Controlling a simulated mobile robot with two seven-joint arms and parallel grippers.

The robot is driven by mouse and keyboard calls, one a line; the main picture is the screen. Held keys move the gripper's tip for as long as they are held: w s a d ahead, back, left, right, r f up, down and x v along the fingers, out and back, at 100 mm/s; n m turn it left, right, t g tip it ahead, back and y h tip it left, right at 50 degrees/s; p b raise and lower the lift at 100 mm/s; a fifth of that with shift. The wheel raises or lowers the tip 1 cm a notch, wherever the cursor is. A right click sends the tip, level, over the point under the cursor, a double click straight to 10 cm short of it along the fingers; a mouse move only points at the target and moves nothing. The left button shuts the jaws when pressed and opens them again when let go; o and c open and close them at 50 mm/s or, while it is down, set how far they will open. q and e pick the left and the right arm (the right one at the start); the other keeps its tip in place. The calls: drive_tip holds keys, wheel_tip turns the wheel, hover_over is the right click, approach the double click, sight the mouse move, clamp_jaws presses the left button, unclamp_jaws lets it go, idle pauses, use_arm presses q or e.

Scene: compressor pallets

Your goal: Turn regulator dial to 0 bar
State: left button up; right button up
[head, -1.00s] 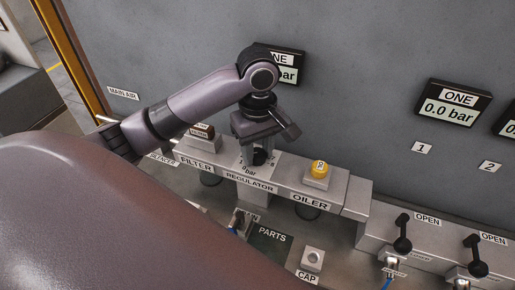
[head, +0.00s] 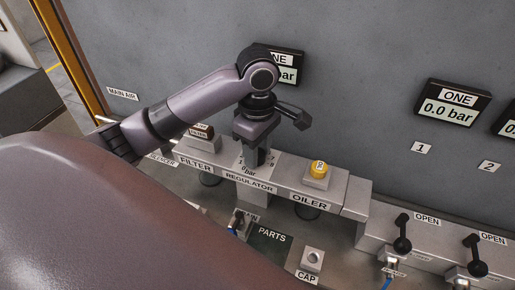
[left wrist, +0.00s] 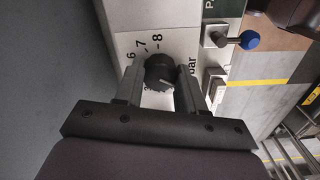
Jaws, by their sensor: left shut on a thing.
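The black regulator dial (left wrist: 160,72) sits on a pale plate in the left wrist view. The figures 6, 7 and 8 and part of "bar" show around it; a light mark is on its lower right, but its exact reading cannot be told. My left gripper (left wrist: 158,82) has a finger on each side of the dial and is shut on it. In the head view my left gripper (head: 256,158) points down at the regulator block (head: 283,172), and its fingers hide the dial. My right gripper is not in view.
A yellow-topped knob (head: 319,168) on the oiler stands just right of my gripper. The filter block (head: 203,143) is to its left. A display (head: 287,67) is partly behind my arm. Black valve levers (head: 402,235) stand at the lower right.

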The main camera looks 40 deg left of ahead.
use_arm(q)
drive_tip(key=o, duration=1.1)
drive_tip(key=shift+c, duration=0.2)
drive_tip(key=shift+r, duration=0.1)
drive_tip(key=shift+r, duration=3.5)
drive_tip(key=shift+s, duration=0.1)
